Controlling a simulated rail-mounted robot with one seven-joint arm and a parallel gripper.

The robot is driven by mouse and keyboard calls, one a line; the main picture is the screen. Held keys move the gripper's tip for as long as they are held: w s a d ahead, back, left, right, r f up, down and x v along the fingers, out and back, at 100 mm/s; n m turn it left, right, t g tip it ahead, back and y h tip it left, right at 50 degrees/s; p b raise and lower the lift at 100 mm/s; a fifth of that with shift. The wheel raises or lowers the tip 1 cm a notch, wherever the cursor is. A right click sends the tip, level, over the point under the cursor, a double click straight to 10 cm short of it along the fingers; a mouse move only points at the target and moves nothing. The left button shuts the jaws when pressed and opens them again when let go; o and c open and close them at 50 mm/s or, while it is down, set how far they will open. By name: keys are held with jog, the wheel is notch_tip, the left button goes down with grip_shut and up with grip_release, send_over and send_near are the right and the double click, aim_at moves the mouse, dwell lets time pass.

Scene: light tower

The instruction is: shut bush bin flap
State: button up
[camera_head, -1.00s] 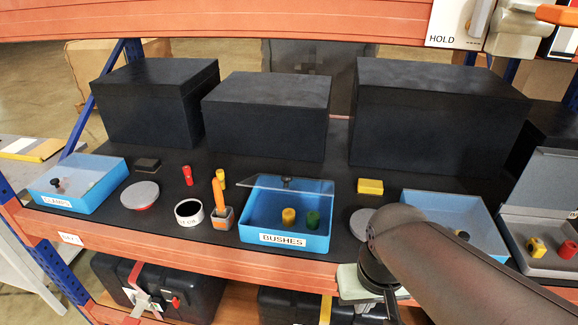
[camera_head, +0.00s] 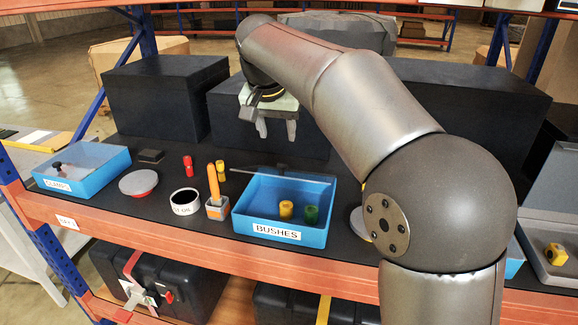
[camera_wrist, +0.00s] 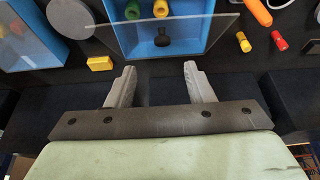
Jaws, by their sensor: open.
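The blue bush bin (camera_head: 262,228), labelled BUSHES, stands at the shelf's front edge; it also shows in the wrist view (camera_wrist: 203,42). Its clear flap (camera_head: 310,179) is raised at the bin's back part and shows almost edge-on in the head view; the front of the bin is uncovered. In the wrist view the flap (camera_wrist: 115,38) carries a dark knob (camera_wrist: 162,39). A yellow bush (camera_head: 286,209) and a green bush (camera_head: 311,215) are inside. My gripper (camera_head: 277,133) is open and empty, pointing down behind and above the flap, apart from it; the wrist view shows both fingers (camera_wrist: 160,72).
Large black boxes (camera_head: 155,97) line the shelf's back, close behind my gripper. Left of the bin are an orange-handled item (camera_head: 215,190), a white ring-shaped container (camera_head: 186,201), red and yellow cylinders, and another blue bin (camera_head: 85,170). My arm hides much of the right side.

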aim_at(281, 164)
jog(key=x, duration=0.6)
jog(key=p+x, duration=0.1)
jog(key=x, duration=0.5)
jog(key=shift+w+a+r, duration=0.1)
jog(key=shift+w+r, duration=0.05)
jog(key=shift+w, duration=0.05)
grip_shut()
